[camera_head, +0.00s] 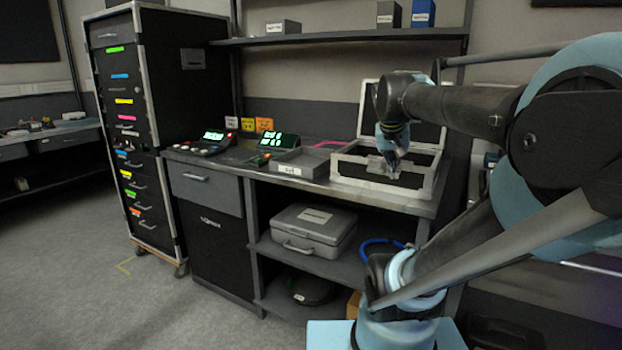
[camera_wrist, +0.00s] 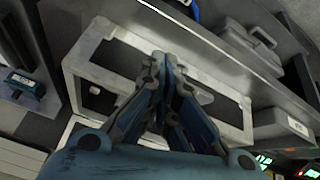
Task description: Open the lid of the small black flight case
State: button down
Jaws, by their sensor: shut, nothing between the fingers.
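The small black flight case (camera_head: 375,188) has silver edges and sits at the right end of the workbench. Its lid (camera_head: 430,133) stands up at the back, open, partly hidden behind my arm. The dark inside of the case shows from above. My gripper (camera_head: 391,168) points down over the case opening, shut and empty. In the wrist view, the closed fingers (camera_wrist: 166,62) are in front of the case's silver rim (camera_wrist: 98,42) and cover part of it. I cannot tell whether the fingertips touch the case.
A shelf (camera_head: 340,36) runs above. A grey case (camera_head: 313,230) lies on the lower shelf. A tall drawer rack (camera_head: 140,120) stands at left.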

jog(key=s+a+f+n+g+y, duration=0.1)
jog(key=s+a+f, duration=0.1)
jog(key=s+f, duration=0.5)
jog(key=s+a+f+n+g+y, duration=0.1)
jog(key=s+a+f, duration=0.2)
jog(key=s+f, duration=0.5)
notch_tip(320, 180, down, 5)
jog(key=shift+a+f+n+g+y, duration=0.1)
jog(key=shift+a+n+g+y, duration=0.05)
jog(key=shift+n+g+y, duration=0.2)
